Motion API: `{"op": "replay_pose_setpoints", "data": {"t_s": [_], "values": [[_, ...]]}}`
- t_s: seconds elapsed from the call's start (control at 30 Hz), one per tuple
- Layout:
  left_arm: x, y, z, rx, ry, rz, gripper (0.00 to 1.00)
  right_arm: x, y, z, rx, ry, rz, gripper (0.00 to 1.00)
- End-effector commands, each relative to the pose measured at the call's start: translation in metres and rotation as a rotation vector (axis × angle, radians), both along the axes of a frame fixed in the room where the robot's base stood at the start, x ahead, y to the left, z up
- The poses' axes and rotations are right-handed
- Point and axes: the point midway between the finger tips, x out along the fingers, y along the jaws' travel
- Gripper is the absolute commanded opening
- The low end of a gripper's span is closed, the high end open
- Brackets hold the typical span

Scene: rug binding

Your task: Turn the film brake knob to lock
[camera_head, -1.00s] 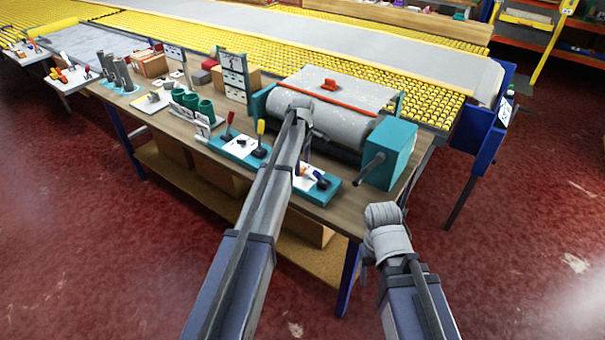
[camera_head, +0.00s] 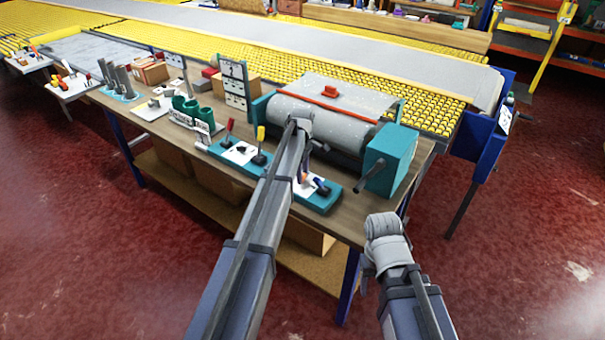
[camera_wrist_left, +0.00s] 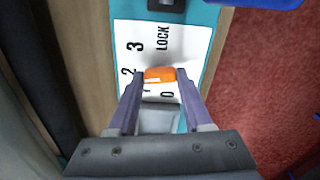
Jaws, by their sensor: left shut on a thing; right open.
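The film brake knob shows as an orange grip (camera_wrist_left: 159,74) in the left wrist view. It sits on a white dial label (camera_wrist_left: 185,38) marked 0, 1, 2, 3 and LOCK. LOCK is printed at the far end of the label, away from the fingers' base. My left gripper (camera_wrist_left: 159,82) is shut on the knob, one finger on each side. Its pointer setting is unclear. In the head view my left gripper (camera_head: 304,176) reaches down to the teal panel (camera_head: 322,202). My right gripper (camera_head: 384,228) hangs off the bench's front edge, empty; its fingers are mostly hidden.
A blue-black handle (camera_head: 322,187) stands beside the knob. A red lever (camera_head: 230,126) and a yellow lever (camera_head: 261,136) rise from the panel further left. A grey roller (camera_head: 320,130) lies behind, with a teal box and crank (camera_head: 390,160) to the right.

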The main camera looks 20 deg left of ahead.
Motion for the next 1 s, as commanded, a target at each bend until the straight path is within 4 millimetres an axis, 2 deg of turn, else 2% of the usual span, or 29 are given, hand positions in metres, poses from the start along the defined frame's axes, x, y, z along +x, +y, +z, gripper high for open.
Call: {"op": "replay_pose_setpoints", "data": {"t_s": [0.03, 0.17, 0.57, 1.0], "values": [[-0.0001, 0.0, 0.0, 0.0, 0.0, 0.0, 0.14, 0.0, 0.0, 0.0, 0.0, 0.0, 0.0, 0.61], [-0.0001, 0.0, 0.0, 0.0, 0.0, 0.0, 0.0, 0.0, 0.0, 0.0, 0.0, 0.0, 0.0, 0.61], [-0.0001, 0.0, -0.0001, 0.0, 0.0, -0.073, 0.0, 0.0, 0.0, -0.0001, 0.0, 0.0, 0.0, 0.61], [0.0001, 0.0, -0.0001, 0.0, 0.0, -0.448, 0.0, 0.0, 0.0, -0.0001, 0.0, 0.0, 0.0, 0.61]]}}
